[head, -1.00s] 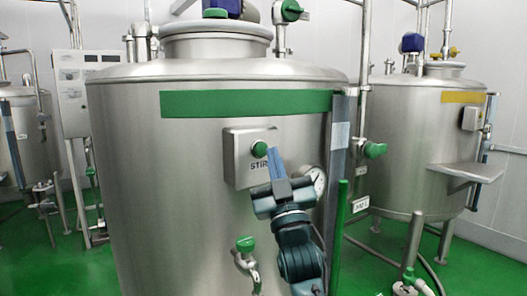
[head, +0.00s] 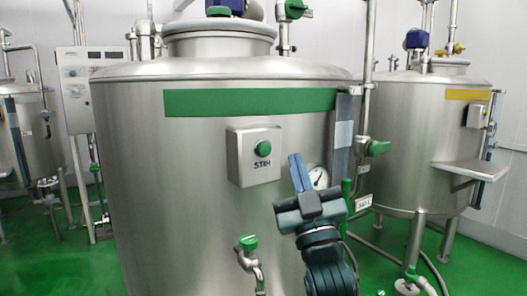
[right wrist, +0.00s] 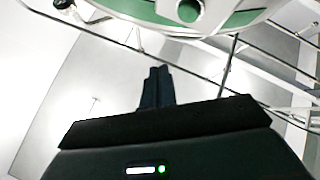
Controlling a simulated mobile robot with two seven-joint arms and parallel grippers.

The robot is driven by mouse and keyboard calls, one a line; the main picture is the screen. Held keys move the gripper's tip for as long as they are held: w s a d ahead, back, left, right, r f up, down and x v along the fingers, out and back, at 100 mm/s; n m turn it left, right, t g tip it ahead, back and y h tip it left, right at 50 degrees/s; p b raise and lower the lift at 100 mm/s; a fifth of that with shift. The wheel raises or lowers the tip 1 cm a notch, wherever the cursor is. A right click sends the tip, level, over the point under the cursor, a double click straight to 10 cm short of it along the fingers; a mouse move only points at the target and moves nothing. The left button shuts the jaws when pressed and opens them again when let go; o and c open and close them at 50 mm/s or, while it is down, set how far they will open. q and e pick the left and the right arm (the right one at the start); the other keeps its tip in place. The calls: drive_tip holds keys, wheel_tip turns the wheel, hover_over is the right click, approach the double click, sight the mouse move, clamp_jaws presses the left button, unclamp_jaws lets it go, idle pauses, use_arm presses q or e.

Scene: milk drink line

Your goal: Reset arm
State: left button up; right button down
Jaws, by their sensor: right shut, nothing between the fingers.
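My right gripper (head: 296,160) stands in front of the large steel tank (head: 180,200), to the right of and a little below the stir button box. Its fingers are shut and empty, pointing up. The right wrist view also shows the closed fingers (right wrist: 156,76), with nothing between them. The green stir button (head: 263,148) sits on its steel box (head: 240,160), clear of the gripper. In the right wrist view the green button (right wrist: 188,10) shows at the top edge. My left gripper is not in view.
A round gauge (head: 318,177) on the tank is just right of my fingers, partly hidden. A tap with a green handle (head: 249,242) sticks out lower left. A second tank (head: 425,150) with a side shelf (head: 470,170) stands at the right.

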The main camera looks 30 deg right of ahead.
drive_tip(key=w+a+f+n+g+y, duration=0.1)
drive_tip(key=a+f+g+y, duration=0.25)
drive_tip(key=f, duration=0.85)
drive_tip(key=a+f+n+g+y, duration=0.1)
drive_tip(key=a+f+g+y, duration=0.25)
drive_tip(key=f, duration=0.85)
drive_tip(key=s+a+f+g+y, duration=0.1)
drive_tip(key=s+a+f+g, duration=0.3)
drive_tip(key=s+f, duration=0.4)
drive_tip(key=s+a+f+g+y, duration=0.1)
drive_tip(key=s+a+f+g, duration=0.3)
drive_tip(key=s+f, duration=0.5)
wheel_tip(320, 180, down, 8)
drive_tip(key=shift+s+a+r+y, duration=0.1)
drive_tip(key=shift+s+a+y, duration=0.1)
drive_tip(key=shift+a+y, duration=0.3)
